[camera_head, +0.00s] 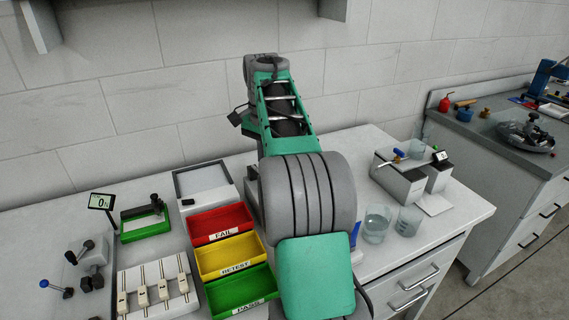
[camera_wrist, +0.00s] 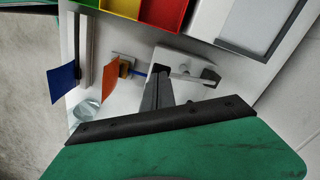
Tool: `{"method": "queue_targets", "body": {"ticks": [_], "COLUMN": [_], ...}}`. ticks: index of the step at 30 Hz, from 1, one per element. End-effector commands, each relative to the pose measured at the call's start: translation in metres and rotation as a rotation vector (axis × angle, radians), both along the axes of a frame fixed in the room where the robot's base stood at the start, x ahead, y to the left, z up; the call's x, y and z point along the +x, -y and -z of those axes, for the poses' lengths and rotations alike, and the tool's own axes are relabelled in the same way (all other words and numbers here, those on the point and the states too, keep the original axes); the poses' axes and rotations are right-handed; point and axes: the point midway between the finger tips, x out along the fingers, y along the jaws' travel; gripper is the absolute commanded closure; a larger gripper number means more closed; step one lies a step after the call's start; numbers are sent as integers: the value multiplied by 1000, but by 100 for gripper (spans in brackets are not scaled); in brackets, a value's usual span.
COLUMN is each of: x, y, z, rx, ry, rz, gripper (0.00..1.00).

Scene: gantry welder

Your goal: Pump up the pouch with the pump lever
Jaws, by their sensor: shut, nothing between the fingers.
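My gripper (camera_wrist: 158,92) is shut and empty in the wrist view, pointing at the bench top. A pale device with a dark grey end (camera_wrist: 211,76) lies just beyond and right of its tips; it may be the pump lever, but I cannot tell surely. A flat orange piece (camera_wrist: 110,78) stands left of the fingers, with a small blue rod beside it. A flat blue piece (camera_wrist: 64,84) stands farther left. I cannot tell which thing is the pouch. In the head view my arm hides the gripper and this spot.
Red (camera_head: 220,222), yellow (camera_head: 230,256) and green (camera_head: 240,288) bins stand left of my arm. Beakers (camera_head: 377,224) and grey boxes (camera_head: 400,184) with a blue-handled lever (camera_head: 398,153) stand right. Fixtures and a small display (camera_head: 102,201) crowd the left bench.

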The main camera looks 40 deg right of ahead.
Motion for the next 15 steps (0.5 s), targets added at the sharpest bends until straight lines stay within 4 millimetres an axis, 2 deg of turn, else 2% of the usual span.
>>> {"method": "queue_targets", "body": {"ticks": [1, 15], "x": [0, 0], "y": [0, 0], "z": [8, 42], "rx": [0, 0], "ry": [0, 0], "rz": [0, -1], "gripper": [100, 100]}}
